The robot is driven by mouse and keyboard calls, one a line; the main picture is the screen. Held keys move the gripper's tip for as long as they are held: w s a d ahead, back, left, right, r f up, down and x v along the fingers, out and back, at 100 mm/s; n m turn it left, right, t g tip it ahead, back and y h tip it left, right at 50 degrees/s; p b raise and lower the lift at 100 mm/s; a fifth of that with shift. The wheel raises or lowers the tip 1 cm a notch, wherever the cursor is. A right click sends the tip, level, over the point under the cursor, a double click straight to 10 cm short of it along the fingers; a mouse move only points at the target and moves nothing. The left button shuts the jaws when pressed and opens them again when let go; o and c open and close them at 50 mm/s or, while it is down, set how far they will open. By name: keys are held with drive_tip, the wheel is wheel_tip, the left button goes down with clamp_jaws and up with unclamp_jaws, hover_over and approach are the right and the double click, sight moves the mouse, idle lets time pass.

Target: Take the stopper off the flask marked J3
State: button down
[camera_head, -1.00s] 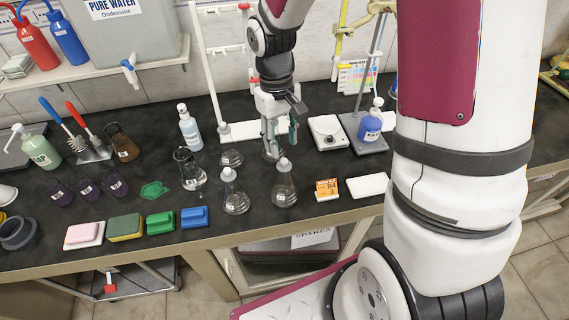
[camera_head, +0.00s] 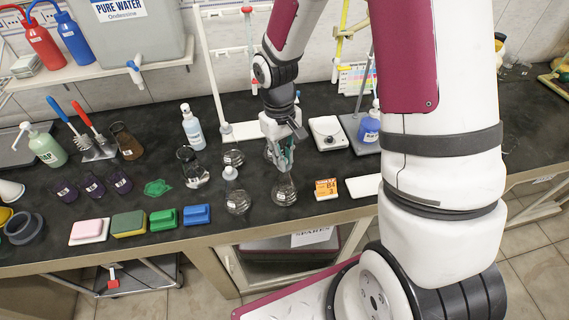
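Two conical flasks stand near the front of the bench. The left one (camera_head: 238,203) has a white stopper (camera_head: 230,173). The right one (camera_head: 285,193) has its neck and top hidden behind my gripper (camera_head: 284,163). My gripper points down with its fingertips at the top of this right flask. I cannot tell whether the fingers are apart or closed on its stopper. Two more glass vessels stand behind, one at the left (camera_head: 233,158) and one mostly hidden by my gripper. No mark J3 is readable on any flask.
A dark-filled beaker (camera_head: 191,170) and a wash bottle (camera_head: 192,130) stand left of the flasks. A balance (camera_head: 327,133) and burette stands are behind. Sponges line the front edge.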

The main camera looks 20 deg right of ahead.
drive_tip(key=shift+r, duration=0.15)
drive_tip(key=shift+r, duration=0.5)
wheel_tip(320, 180, up, 2)
drive_tip(key=shift+w+r+b, duration=0.1)
drive_tip(key=shift+b, duration=0.3)
drive_tip(key=s+a+b, duration=0.1)
drive_tip(key=s+a, duration=0.2)
drive_tip(key=a, duration=0.4)
drive_tip(key=s+a+r+b, duration=0.1)
drive_tip(key=s+a, duration=0.2)
drive_tip(key=a, duration=0.4)
drive_tip(key=shift+s+a+r, duration=0.25)
drive_tip(key=shift+s+a, duration=0.05)
drive_tip(key=shift+a, duration=0.05)
